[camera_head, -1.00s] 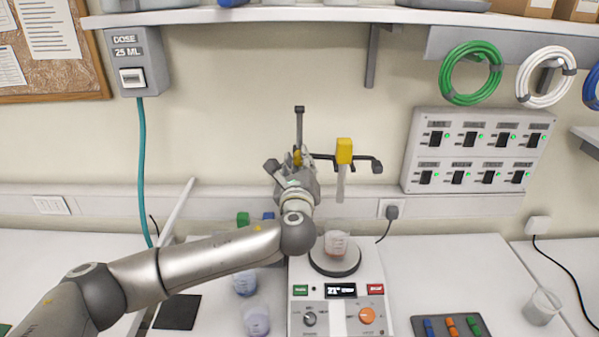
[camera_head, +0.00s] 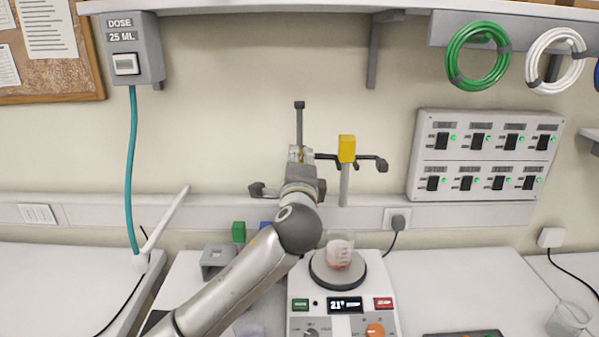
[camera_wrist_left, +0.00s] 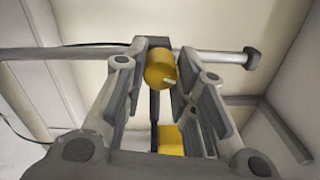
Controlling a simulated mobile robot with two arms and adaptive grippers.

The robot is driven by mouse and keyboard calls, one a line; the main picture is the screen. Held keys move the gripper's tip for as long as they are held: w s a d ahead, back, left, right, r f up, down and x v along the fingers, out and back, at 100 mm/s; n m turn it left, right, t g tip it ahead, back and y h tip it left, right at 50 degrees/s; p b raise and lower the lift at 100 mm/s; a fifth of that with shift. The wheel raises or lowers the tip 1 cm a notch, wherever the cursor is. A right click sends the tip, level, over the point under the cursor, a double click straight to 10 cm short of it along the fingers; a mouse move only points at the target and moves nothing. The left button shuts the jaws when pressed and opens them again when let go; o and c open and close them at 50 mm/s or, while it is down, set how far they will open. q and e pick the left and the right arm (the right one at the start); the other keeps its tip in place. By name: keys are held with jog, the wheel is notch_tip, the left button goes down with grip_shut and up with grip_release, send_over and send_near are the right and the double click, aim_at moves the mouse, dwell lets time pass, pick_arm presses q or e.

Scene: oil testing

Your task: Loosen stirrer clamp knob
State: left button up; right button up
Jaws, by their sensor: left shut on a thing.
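The stirrer clamp knob is a yellow round knob (camera_wrist_left: 160,70) on a dark block at a crossbar (camera_wrist_left: 208,56). In the left wrist view it sits between the fingertips of my left gripper (camera_wrist_left: 152,72), which is shut on it. In the head view my left gripper (camera_head: 299,158) is at the dark upright post (camera_head: 299,122), and the hand mostly hides the knob. To its right, the stirrer's yellow head (camera_head: 347,148) is on the crossbar, with a pale shaft (camera_head: 345,185) hanging below. My right gripper is not in view.
Below stands a white hotplate (camera_head: 372,296) with a glass beaker (camera_head: 339,249) on its round plate. A wall switch panel (camera_head: 487,155) is to the right. A grey dose box (camera_head: 125,64) with a teal hose is at the left. A shelf (camera_head: 290,8) runs above.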

pick_arm(q)
jog(key=shift+f+n+b, duration=0.1)
jog(key=shift+n+b, duration=0.85)
jog(key=shift+n, duration=1.05)
jog(key=o, duration=1.1)
jog(key=shift+c, duration=0.2)
jog(key=s, duration=1.2)
jog(key=shift+f, duration=0.2)
